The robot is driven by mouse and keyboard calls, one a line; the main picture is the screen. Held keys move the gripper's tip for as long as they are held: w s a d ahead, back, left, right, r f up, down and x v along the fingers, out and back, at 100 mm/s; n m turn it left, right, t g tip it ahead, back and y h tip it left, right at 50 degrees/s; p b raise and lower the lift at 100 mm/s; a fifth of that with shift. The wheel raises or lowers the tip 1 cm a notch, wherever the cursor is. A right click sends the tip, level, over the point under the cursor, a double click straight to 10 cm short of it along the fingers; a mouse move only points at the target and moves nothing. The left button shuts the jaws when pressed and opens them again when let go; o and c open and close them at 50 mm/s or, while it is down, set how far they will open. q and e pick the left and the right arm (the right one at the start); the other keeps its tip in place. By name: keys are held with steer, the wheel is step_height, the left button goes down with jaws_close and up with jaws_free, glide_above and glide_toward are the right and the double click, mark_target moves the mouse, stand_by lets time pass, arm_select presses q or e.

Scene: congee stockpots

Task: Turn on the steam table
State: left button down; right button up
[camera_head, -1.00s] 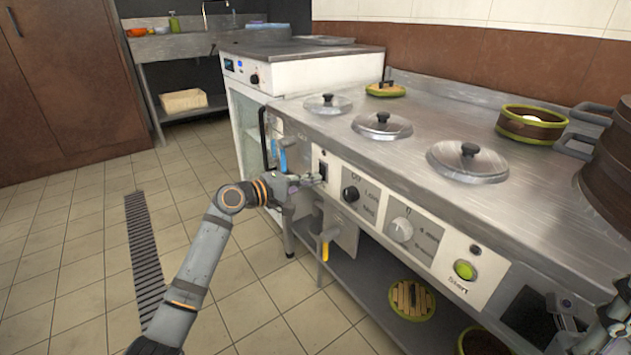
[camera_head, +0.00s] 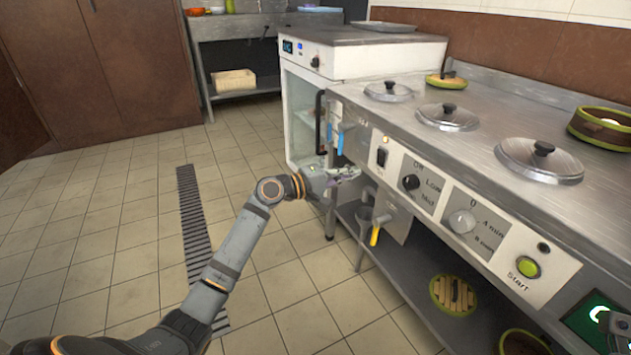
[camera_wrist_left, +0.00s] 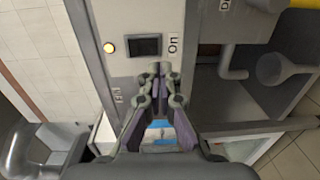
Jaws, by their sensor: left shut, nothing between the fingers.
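The steam table (camera_head: 440,90) is a steel counter with a front control panel. Its black rocker switch (camera_head: 382,157) is at the panel's left end. In the left wrist view the switch (camera_wrist_left: 145,46) sits beside an "On" label, and a small round light (camera_wrist_left: 109,47) next to it glows yellowish. My left gripper (camera_head: 352,173) is shut and empty, a little left of and below the switch, apart from it. In the left wrist view its fingertips (camera_wrist_left: 160,70) are together below the switch in the picture. A grey part at the bottom right edge may be my right gripper (camera_head: 608,328); its fingers are unclear.
The panel also has a black knob (camera_head: 411,182), a white timer knob (camera_head: 462,221) and a green start button (camera_head: 528,266). A yellow-handled valve (camera_head: 375,236) hangs below. A cabinet (camera_head: 300,110) stands behind left. The tiled floor (camera_head: 130,220) at left is free.

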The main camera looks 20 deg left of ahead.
arm_select(q)
steer(key=f+p+v, duration=0.1)
steer(key=v, duration=0.6)
steer(key=shift+f, duration=0.25)
steer(key=shift+s, duration=0.2)
